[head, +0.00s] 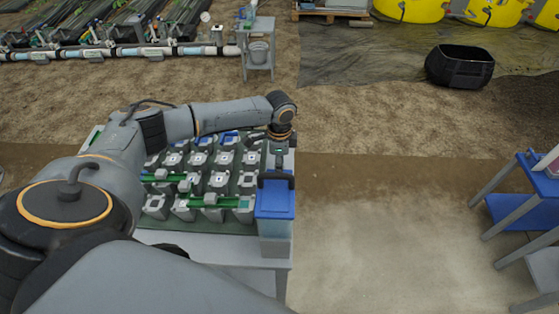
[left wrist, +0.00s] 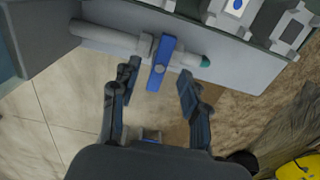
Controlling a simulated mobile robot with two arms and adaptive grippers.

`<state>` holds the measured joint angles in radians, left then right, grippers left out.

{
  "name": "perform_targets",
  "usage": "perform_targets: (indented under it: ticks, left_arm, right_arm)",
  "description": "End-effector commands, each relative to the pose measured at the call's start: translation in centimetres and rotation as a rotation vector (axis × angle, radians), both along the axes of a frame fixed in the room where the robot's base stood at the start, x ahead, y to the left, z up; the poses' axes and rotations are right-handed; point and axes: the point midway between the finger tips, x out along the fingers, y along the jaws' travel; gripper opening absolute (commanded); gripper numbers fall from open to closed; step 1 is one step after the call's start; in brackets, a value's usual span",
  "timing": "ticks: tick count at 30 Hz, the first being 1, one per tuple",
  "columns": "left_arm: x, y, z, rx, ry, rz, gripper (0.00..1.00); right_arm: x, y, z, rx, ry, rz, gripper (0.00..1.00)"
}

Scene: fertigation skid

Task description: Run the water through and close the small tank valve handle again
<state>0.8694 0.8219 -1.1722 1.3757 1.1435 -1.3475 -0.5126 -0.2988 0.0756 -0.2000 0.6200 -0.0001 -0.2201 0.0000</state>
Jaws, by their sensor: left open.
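The small tank valve handle (left wrist: 161,63) is a blue bar on a grey pipe (left wrist: 110,36) with a teal tip, in the left wrist view. The bar lies crosswise to the pipe. My left gripper (left wrist: 158,82) is open, with one finger on each side of the handle's lower part in the picture. I cannot tell whether the fingers touch it. In the head view my left gripper (head: 276,178) points down by the blue-lidded tank (head: 275,203) at the table's right end. The handle is not discernible there. My right gripper is not in view.
Several grey valve units (head: 219,182) with green pipes fill the table (head: 220,248) left of the tank. Bare floor lies right of it. A blue and grey stand (head: 525,205) is at the far right. A black tub (head: 459,66) lies farther back.

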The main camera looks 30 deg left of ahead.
Motion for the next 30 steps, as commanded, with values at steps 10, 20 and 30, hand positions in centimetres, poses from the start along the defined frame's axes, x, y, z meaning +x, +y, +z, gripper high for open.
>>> perform_targets:
  ticks: [10, 20, 30]
  left_arm:
    - [0.0, 0.0, -1.2, 0.0, 0.0, 0.0, 0.45]
    - [0.0, 0.0, -3.9, 0.0, 0.001, -0.001, 0.45]
    - [0.0, 0.0, -4.5, 0.0, 0.0, -0.001, 0.45]
  right_arm:
    - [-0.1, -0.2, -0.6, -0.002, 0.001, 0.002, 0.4]
    - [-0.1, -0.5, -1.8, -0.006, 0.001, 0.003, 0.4]
    - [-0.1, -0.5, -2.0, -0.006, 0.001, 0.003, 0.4]
